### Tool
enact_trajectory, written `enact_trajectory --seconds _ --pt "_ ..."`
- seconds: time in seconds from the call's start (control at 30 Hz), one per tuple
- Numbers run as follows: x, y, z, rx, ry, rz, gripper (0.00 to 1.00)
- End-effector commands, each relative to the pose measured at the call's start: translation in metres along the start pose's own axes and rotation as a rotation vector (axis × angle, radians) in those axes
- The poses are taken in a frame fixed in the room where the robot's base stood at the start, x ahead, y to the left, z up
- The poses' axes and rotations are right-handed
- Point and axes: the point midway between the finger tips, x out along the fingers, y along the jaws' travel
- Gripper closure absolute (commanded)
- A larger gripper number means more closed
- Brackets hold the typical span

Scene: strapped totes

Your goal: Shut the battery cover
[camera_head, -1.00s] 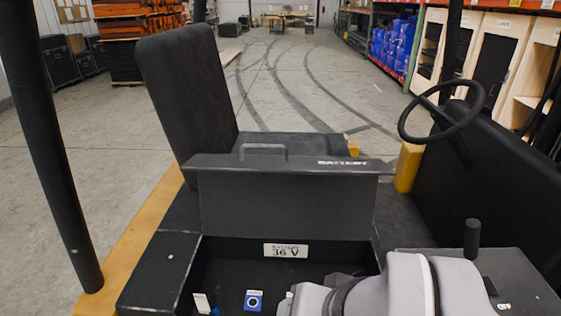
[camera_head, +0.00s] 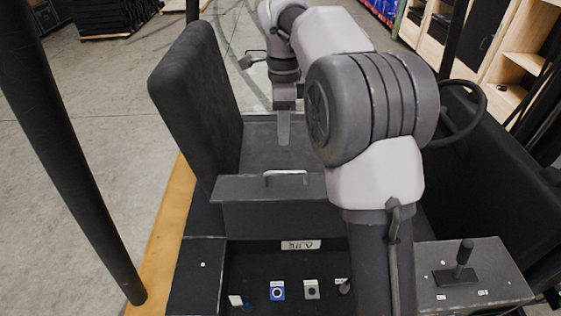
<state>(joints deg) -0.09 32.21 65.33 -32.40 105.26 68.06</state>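The battery cover (camera_head: 255,218) is a dark grey panel with a bar handle (camera_head: 285,174) on its top edge. It stands raised at the far side of the open battery compartment (camera_head: 250,262), and my arm hides its right part. My gripper (camera_head: 284,130) points down beyond the cover, over the seat, and appears apart from the handle. A single pale finger shape shows, so its opening is unclear. Inside the compartment are a white label plate (camera_head: 300,245), a blue-marked part (camera_head: 277,291) and a grey part (camera_head: 311,289).
A black seat back (camera_head: 195,100) rises at the left and a dark post (camera_head: 70,150) stands further left. A steering wheel (camera_head: 478,95) is at the right. A console with a black lever (camera_head: 464,252) is at the lower right.

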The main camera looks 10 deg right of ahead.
Motion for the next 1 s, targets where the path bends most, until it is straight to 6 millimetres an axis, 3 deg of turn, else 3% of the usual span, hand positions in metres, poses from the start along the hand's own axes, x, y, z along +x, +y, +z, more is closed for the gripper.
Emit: enact_trajectory --seconds 0.2,0.4,0.6,0.83,1.0 --pt "0.061 0.001 0.0 -0.002 0.0 0.002 0.68" --pt "0.099 0.0 0.0 -0.003 0.0 0.0 0.68" --pt "0.114 0.0 0.001 -0.002 -0.001 -0.001 0.68" --pt "0.115 0.0 0.0 -0.002 -0.001 -0.002 0.68" --pt "0.115 0.0 0.0 -0.002 -0.001 -0.002 1.0"
